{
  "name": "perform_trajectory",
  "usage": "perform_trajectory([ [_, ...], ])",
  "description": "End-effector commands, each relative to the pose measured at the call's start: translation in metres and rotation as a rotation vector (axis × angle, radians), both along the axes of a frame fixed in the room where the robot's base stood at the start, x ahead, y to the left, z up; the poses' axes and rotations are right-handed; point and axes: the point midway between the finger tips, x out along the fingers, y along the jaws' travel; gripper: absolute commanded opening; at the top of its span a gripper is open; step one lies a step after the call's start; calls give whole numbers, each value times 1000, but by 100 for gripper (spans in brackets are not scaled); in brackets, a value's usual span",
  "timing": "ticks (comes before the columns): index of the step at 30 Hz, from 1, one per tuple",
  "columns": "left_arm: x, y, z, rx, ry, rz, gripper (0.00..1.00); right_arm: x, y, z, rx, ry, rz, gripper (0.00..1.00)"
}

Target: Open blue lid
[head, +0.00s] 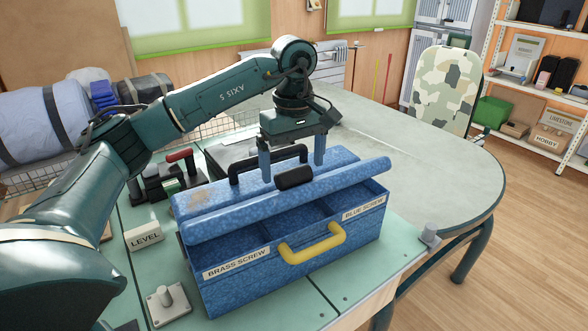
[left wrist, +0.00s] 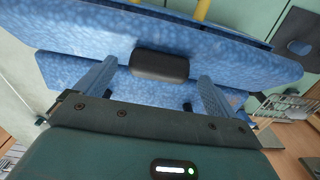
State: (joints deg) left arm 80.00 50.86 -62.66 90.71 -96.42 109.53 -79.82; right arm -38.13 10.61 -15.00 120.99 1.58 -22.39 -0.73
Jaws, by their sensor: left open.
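A blue toolbox (head: 232,289) stands on the green bench, with a yellow handle (head: 312,244) on its front and compartments marked "BRASS SCREW" and "BLUE SCREW". Its blue lid (head: 345,178) is partly raised, with a gap at the front showing the inside. A black grip (head: 295,178) sits on the lid's edge; the grip also shows in the left wrist view (left wrist: 160,65). My left gripper (head: 292,165) is open above the lid, its blue fingers pointing down on either side of the black grip. Contact cannot be told. My right gripper is not in view.
A "LEVEL" sign (head: 144,237) and a metal post on a plate (head: 168,304) stand left of the toolbox. A tool with a red handle (head: 180,156) lies behind them. The grey table (head: 430,170) at the right is mostly clear.

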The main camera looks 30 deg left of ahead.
Motion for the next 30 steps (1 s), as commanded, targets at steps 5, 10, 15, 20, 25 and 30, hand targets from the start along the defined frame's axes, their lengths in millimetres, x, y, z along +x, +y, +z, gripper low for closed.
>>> perform_trajectory([
  [5,0,0,-15,0,0,-1,95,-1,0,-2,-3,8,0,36],
  [10,0,0,-19,1,0,-1,95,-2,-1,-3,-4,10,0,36],
  [15,0,0,-19,0,0,-1,94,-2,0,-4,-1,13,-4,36],
  [20,0,0,-18,0,0,-1,81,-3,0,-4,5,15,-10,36],
  [25,0,0,-18,0,0,0,67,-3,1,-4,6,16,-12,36],
  [30,0,0,-18,0,0,0,53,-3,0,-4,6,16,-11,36],
])
